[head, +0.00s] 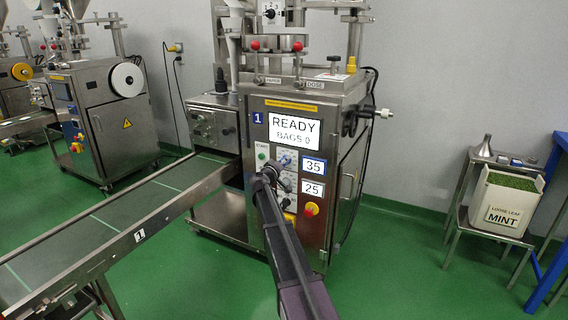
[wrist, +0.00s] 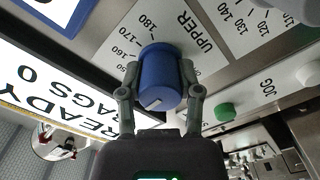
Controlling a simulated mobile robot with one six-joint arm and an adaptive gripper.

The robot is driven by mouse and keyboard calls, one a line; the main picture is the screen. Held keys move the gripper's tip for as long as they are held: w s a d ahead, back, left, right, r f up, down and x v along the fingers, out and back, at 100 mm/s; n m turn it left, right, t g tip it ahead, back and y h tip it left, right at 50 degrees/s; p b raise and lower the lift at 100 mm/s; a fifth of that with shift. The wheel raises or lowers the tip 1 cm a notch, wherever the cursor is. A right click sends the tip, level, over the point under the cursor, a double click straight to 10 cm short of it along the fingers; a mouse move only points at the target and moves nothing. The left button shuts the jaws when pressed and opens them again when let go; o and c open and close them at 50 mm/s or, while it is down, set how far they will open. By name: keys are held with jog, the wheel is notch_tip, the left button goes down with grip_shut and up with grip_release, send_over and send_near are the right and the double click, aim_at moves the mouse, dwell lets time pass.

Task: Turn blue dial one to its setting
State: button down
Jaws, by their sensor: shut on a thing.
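The blue dial (wrist: 160,75) is a round knob with a white pointer line, on a panel marked UPPER with a printed scale that includes 160, 170 and 180. My gripper (wrist: 160,92) is shut on it, one finger on each side. The wrist view is turned, so the lettering is tilted. In the head view a small blue dial (head: 285,160) shows on the front of machine 1 (head: 258,221), just above my gripper (head: 272,172). My arm covers part of the panel there, and the pointer's exact reading is unclear.
The machine's screen (head: 294,131) reads READY, BAGS 0. A red-and-yellow knob (head: 311,209) is lower right. A conveyor (head: 130,205) runs out on the left.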

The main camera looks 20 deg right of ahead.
jog(key=shift+w+m, duration=0.1)
jog(key=shift+m, duration=0.3)
jog(key=shift+c, duration=1.4)
grip_release()
jog(key=v, duration=1.2)
